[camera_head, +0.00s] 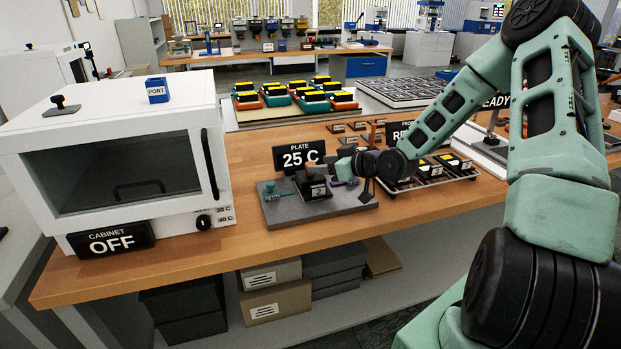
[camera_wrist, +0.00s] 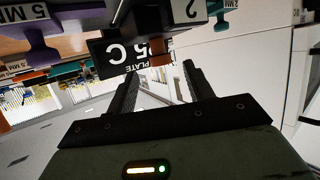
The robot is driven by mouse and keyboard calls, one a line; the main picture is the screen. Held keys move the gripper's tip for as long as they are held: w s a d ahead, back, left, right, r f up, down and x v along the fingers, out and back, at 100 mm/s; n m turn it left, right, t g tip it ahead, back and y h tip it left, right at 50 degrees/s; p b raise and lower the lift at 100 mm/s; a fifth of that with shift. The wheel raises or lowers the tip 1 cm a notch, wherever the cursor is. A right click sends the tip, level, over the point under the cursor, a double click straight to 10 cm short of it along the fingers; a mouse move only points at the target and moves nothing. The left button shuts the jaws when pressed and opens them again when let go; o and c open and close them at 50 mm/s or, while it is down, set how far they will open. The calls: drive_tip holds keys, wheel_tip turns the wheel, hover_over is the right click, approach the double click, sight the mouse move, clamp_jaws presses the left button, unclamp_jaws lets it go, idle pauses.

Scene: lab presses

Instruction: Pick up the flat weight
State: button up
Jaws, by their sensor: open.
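A grey plate (camera_head: 345,208) on the wooden bench carries a black block (camera_head: 313,188) marked 2. A small copper-brown piece (camera_head: 318,170) sits at the top of the block. It may be the flat weight, but I cannot be sure. My gripper (camera_wrist: 160,72) is open and empty. In the head view it lies just right of the copper piece, its fingers hard to make out. The upside-down wrist view shows the copper piece (camera_wrist: 161,54) just ahead of the fingertips, between their lines. The depth gap is unclear.
A teal piece (camera_head: 272,192) stands on the plate's left; a purple piece (camera_wrist: 38,32) shows in the wrist view. A "PLATE 25 C" sign (camera_head: 300,157) stands behind the block. A white cabinet (camera_head: 115,160) fills the left. A metal rack (camera_head: 435,177) holds black blocks at right.

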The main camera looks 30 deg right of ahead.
sight(310, 164)
drive_tip(key=p+x, duration=0.1)
drive_tip(key=x, duration=0.4)
drive_tip(key=shift+c, duration=0.3)
clamp_jaws()
drive_tip(key=shift+w+r, duration=0.1)
